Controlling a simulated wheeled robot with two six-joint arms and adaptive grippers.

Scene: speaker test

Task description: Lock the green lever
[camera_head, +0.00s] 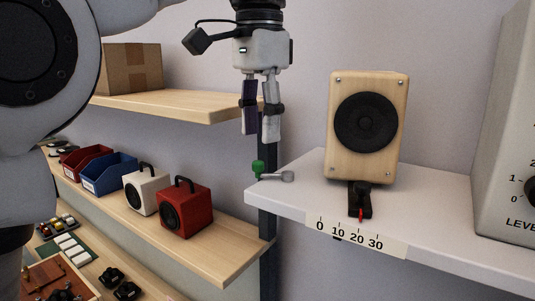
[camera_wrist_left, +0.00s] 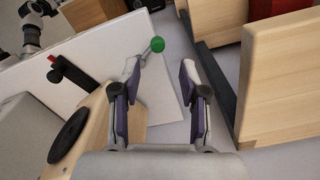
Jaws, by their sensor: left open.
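The green lever (camera_head: 259,168) has a green knob on a grey arm and sits at the left corner of the white shelf (camera_head: 300,190). In the left wrist view its green knob (camera_wrist_left: 157,45) lies beyond the fingertips, between their lines. My left gripper (camera_head: 259,138) hangs pointing down above the lever, open and empty, with a gap to the knob. Its two fingers also show spread apart in the left wrist view (camera_wrist_left: 160,72). The right gripper cannot be made out in the head view.
A wooden speaker (camera_head: 366,120) stands on the white shelf, with a black slider with a red tip (camera_head: 360,205) and a number scale (camera_head: 350,234) before it. A grey level box (camera_head: 508,150) is at right. Wooden shelves at left hold a carton (camera_head: 130,68), bins and small speakers (camera_head: 184,207).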

